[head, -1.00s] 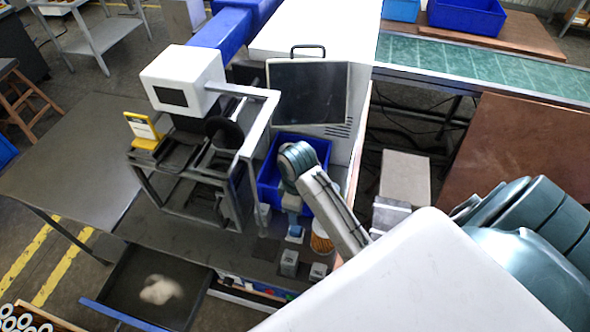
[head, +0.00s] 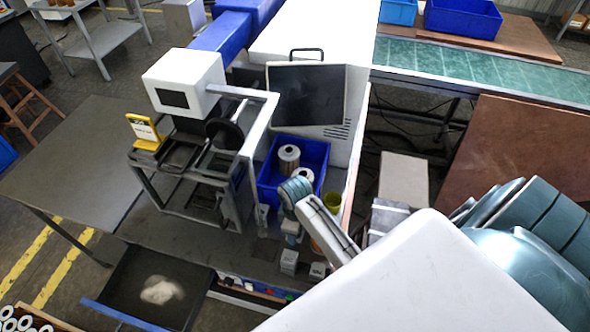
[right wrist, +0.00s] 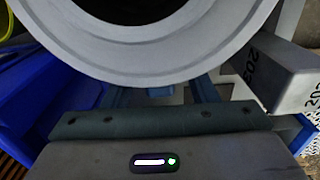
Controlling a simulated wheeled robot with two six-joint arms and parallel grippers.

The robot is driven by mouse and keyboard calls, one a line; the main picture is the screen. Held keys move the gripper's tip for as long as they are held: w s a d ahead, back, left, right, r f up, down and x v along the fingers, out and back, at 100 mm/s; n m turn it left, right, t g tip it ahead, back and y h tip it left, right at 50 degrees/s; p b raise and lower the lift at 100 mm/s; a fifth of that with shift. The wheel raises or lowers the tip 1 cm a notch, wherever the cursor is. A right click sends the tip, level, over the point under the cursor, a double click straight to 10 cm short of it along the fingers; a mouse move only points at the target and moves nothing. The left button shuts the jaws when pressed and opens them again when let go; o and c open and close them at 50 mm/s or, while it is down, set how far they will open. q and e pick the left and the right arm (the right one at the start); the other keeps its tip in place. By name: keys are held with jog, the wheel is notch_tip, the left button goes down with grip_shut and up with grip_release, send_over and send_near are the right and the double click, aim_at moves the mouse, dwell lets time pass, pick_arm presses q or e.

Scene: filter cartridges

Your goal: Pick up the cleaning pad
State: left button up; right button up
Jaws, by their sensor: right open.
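A pale, fuzzy-edged beige patch (head: 160,290), perhaps the cleaning pad, lies in the open dark drawer (head: 125,275) at the lower left. I cannot tell for sure that it is the pad. My right gripper (head: 291,230) points down over the bench in front of the blue bin, well to the right of the drawer. It is open. In the right wrist view, a large grey ring (right wrist: 250,12) with a dark centre fills the top and hides the fingertips; I cannot tell what it belongs to. My left gripper is out of view.
The blue bin (head: 320,150) holds filter cartridges (head: 288,158). A yellow-green round container (head: 334,238) and two small grey blocks (head: 289,262) stand near my right gripper. The metal frame with a white box (head: 185,75) stands left of the bin. The left tabletop (head: 75,150) is clear.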

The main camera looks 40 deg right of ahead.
jog(key=shift+w+f, duration=0.1)
jog(key=c, duration=1.1)
notch_tip(320, 180, up, 8)
jog(key=b, duration=0.2)
jog(key=shift+f+b, duration=0.1)
jog(key=shift+b, duration=0.25)
notch_tip(320, 180, up, 2)
jog(key=shift+r+p, duration=0.2)
jog(key=shift+p, duration=0.65)
